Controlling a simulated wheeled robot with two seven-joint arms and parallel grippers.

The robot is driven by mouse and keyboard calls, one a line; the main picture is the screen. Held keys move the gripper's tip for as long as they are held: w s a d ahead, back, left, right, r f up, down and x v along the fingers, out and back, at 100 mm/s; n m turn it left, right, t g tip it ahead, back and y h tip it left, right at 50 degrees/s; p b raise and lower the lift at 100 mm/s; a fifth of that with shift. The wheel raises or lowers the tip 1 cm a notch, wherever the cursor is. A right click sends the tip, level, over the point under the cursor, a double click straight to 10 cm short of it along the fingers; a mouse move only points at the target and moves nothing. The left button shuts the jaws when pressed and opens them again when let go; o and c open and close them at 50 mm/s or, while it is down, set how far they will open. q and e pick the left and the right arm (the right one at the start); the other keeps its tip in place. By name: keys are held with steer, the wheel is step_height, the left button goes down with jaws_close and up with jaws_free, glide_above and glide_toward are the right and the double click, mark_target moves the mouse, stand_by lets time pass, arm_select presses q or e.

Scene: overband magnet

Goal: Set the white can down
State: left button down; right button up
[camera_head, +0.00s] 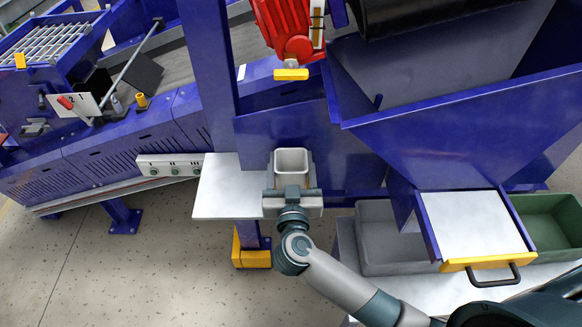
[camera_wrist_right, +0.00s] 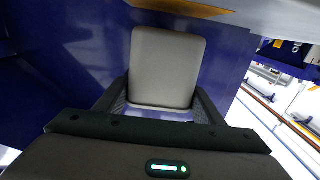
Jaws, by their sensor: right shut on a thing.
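The white can (camera_head: 291,160) is a square, open-topped, pale container in the head view. My right gripper (camera_head: 291,174) is shut on it, with one finger on each side. The can looks upright, beside the right end of a white shelf (camera_head: 225,187); I cannot tell whether it touches anything beneath. In the right wrist view the can (camera_wrist_right: 165,65) shows as a plain grey-white face between the dark fingers of the right gripper (camera_wrist_right: 160,98). Its underside is hidden. My left gripper is not in view.
A blue machine frame (camera_head: 280,140) stands close behind the can. A blue hopper (camera_head: 450,125) is to the right, above a grey bin (camera_head: 377,240) and a green bin (camera_head: 548,222). A white tray with a yellow front (camera_head: 475,225) juts out there. The white shelf's left part is bare.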

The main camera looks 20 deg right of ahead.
steer(key=shift+f, duration=0.75)
steer(key=shift+w+d+f, duration=0.1)
steer(key=shift+w+f, duration=0.1)
steer(key=shift+f, duration=0.15)
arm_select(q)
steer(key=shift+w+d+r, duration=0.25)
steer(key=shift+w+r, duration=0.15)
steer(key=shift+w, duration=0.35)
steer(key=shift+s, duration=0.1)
arm_select(e)
steer(key=shift+f, duration=0.1)
steer(key=o, duration=1.1)
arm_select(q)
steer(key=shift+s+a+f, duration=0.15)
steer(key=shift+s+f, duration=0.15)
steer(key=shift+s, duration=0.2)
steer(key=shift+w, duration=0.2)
